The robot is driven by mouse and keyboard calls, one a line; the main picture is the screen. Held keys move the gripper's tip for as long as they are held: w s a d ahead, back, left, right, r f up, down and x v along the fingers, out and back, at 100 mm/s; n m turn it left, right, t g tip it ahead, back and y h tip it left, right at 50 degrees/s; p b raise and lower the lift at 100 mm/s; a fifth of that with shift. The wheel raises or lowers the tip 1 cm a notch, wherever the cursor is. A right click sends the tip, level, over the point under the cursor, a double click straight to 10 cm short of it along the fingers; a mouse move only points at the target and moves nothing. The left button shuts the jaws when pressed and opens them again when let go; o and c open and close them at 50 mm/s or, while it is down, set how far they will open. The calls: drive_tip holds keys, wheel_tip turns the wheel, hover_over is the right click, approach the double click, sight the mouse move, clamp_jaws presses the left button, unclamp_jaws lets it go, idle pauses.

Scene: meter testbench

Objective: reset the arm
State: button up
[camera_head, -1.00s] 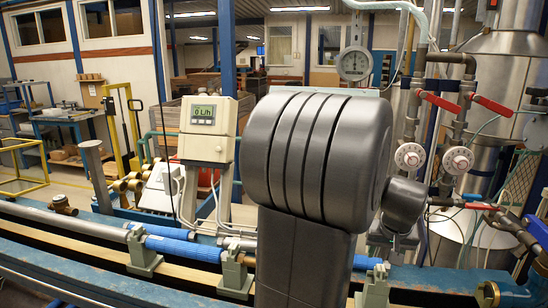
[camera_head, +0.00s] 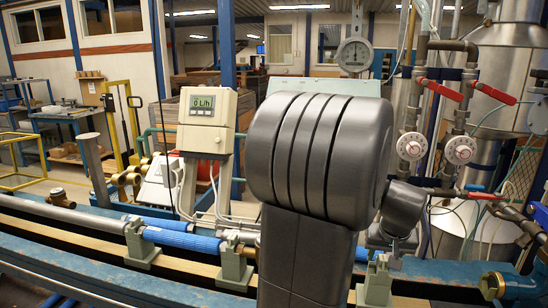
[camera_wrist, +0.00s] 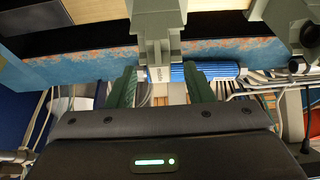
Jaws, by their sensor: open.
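My gripper (camera_wrist: 160,88) shows in the wrist view as two green fingers, spread apart, with nothing held between them. A grey clamp stand (camera_wrist: 157,30) and a blue ribbed pipe section (camera_wrist: 205,71) lie beyond the fingers. In the head view my own dark grey arm fills the middle and hides part of the bench behind it. The gripper itself is not visible there.
A meter display (camera_head: 202,106) reads 0 L/h behind the bench. The blue pipe (camera_head: 182,239) rests on grey stands (camera_head: 236,262) along the bench. Red-handled valves (camera_head: 445,91), a dial gauge (camera_head: 354,55) and steel tanks (camera_head: 500,60) stand at the right.

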wheel_tip(320, 180, up, 7)
drive_tip(key=p, duration=0.4)
drive_tip(key=shift+r, duration=0.15)
drive_tip(key=shift+a, duration=0.1)
